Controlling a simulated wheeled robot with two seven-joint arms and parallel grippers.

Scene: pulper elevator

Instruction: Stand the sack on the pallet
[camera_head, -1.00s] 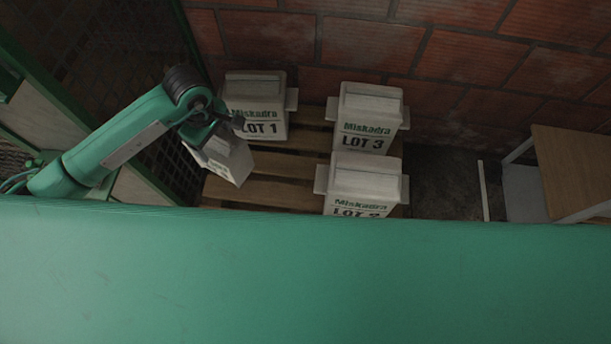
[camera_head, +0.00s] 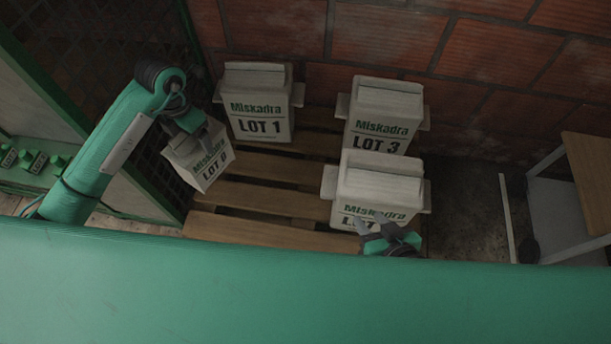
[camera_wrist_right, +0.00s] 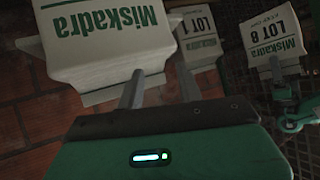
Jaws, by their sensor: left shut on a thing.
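A pale sack marked LOT 8 (camera_head: 203,172) hangs tilted from my left gripper (camera_head: 193,127), which is shut on its top. It is over or beside the left edge of the wooden pallet (camera_head: 270,232); I cannot tell whether its bottom touches anything. It also shows in the right wrist view (camera_wrist_right: 278,48). My right gripper (camera_head: 372,224) is at the front of the pallet, by the LOT 2 sack (camera_head: 375,185). Its fingers are apart in the right wrist view (camera_wrist_right: 160,88), with nothing between them.
The LOT 1 sack (camera_head: 258,103) and LOT 3 sack (camera_head: 384,117) stand upright at the back of the pallet, before a brick wall (camera_head: 385,42). Bare slats lie at the front left. A mesh panel (camera_head: 95,45) borders the left. A wooden-topped table (camera_head: 590,170) stands right.

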